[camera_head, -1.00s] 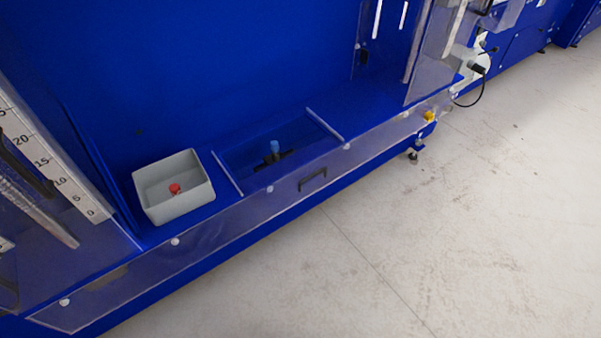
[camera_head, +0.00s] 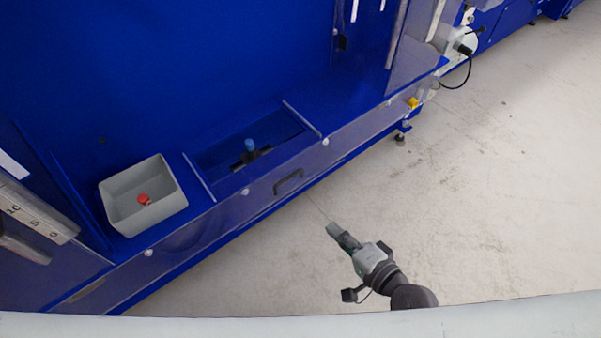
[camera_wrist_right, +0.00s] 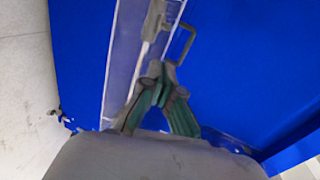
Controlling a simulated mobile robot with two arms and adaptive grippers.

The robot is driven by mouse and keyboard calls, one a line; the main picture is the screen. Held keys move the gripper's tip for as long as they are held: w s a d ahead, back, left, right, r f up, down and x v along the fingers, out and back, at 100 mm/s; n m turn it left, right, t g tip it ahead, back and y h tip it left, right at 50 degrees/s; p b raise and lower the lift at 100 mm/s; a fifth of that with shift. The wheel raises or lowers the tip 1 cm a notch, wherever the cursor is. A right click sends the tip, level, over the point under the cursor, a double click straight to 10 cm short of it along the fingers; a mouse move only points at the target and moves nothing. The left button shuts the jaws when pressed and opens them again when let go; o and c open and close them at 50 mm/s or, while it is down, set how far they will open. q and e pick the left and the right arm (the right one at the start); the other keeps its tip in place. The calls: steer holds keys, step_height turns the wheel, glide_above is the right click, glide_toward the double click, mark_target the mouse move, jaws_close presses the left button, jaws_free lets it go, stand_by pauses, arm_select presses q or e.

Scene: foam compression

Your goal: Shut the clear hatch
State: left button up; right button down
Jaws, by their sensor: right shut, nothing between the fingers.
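The clear hatch (camera_head: 205,232) is a long transparent panel along the lower front of the blue machine, with a dark handle (camera_head: 288,181) near its middle. It looks lowered against the front, below the level of the open bay. My right gripper (camera_head: 333,229) is shut and empty, over the floor to the lower right of the handle and apart from it. In the right wrist view, the closed fingertips (camera_wrist_right: 156,72) point toward the handle (camera_wrist_right: 183,43) and the hatch's clear strip (camera_wrist_right: 126,55). My left gripper is not in view.
A ruler scale (camera_head: 35,212) stands at the left. The concrete floor (camera_head: 480,200) in front is clear.

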step_height(320, 180, up, 4)
steer(key=p, duration=0.3)
glide_toward(295, 186)
steer(key=shift+m+t+y, duration=0.3)
steer(key=shift+y, duration=0.1)
steer(key=w+a, duration=0.2)
steer(key=w+a+r, duration=0.1)
steer(key=w+a, duration=0.2)
steer(key=shift+a+r, duration=0.15)
steer(key=shift+r, duration=0.05)
steer(key=shift+w+a, duration=0.15)
steer(key=shift+w, duration=0.1)
